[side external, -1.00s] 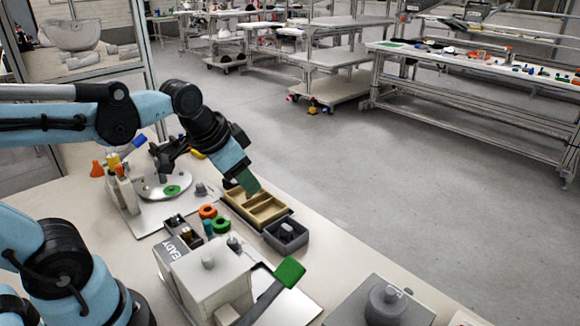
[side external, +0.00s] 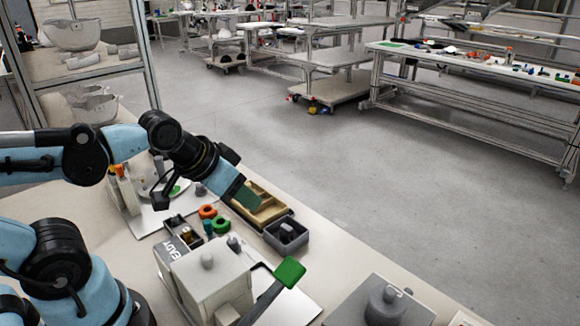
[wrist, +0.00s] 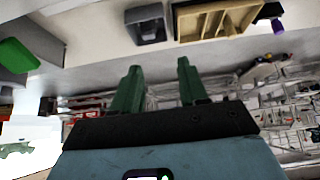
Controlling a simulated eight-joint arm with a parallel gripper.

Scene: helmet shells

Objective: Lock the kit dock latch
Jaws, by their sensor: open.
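The kit dock appears to be the pale grey box (side external: 208,277) with a round knob on top, on a plate at the front centre of the side view. A lever with a green handle (side external: 290,271) sticks out from its right side, tilted up. In the wrist view a green handle (wrist: 18,55) shows at the left edge. My gripper (side external: 248,199) is over the wooden tray, behind and apart from the box and lever. In the wrist view its two green fingers (wrist: 158,66) are spread with nothing between them. The lever's base is partly hidden.
The wooden divided tray (side external: 268,211) and a small dark grey bin (side external: 286,236) lie behind the box. Orange (side external: 207,212) and green (side external: 222,225) rings lie near them. A grey block with a round knob (side external: 385,303) stands at front right.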

